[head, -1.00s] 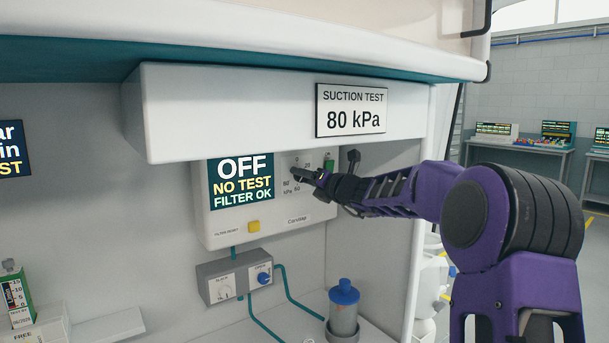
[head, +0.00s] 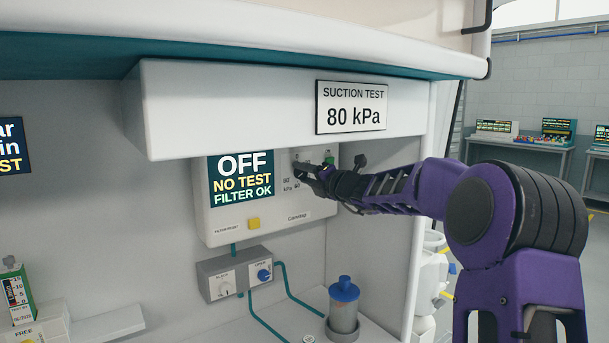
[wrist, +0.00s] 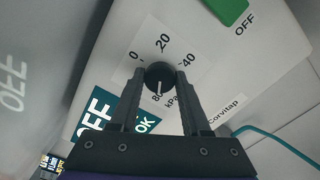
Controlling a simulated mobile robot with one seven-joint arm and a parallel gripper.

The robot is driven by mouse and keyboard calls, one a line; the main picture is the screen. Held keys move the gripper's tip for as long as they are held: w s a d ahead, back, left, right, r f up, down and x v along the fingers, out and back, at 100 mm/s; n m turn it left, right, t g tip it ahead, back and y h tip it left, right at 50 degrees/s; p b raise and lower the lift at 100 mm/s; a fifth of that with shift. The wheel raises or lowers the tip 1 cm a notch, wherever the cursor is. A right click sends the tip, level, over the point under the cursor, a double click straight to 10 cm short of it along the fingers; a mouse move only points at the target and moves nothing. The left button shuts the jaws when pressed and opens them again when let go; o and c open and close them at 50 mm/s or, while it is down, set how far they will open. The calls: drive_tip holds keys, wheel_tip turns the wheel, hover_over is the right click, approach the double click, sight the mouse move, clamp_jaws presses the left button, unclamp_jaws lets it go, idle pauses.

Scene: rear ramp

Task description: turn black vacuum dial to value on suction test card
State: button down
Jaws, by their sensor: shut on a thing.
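The black vacuum dial (wrist: 160,76) is on the front of the white suction unit (head: 270,222). In the wrist view, its white mark points down toward the 80 on the printed scale (wrist: 163,43). The 0, 20 and 40 marks show; a finger hides part of the scale's lower right. My gripper (wrist: 158,77) is shut on the dial, one finger on each side. In the head view, my gripper (head: 302,170) covers most of the dial. The suction test card (head: 351,107) reads 80 kPa. The unit's screen (head: 241,179) reads OFF, NO TEST, FILTER OK.
A green switch (wrist: 227,8) labelled OFF is beside the scale. A yellow button (head: 253,223) is below the screen. A valve box with knobs (head: 236,273) and a blue-capped canister (head: 344,305) stand lower down. A white overhang (head: 230,110) is just above the unit.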

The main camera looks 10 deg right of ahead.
drive_tip(key=shift+c, duration=1.9)
unclamp_jaws()
drive_tip(key=b+v, duration=0.1)
drive_tip(key=v, duration=1.6)
drive_tip(key=shift+s+d, duration=0.15)
drive_tip(key=shift+s, duration=0.05)
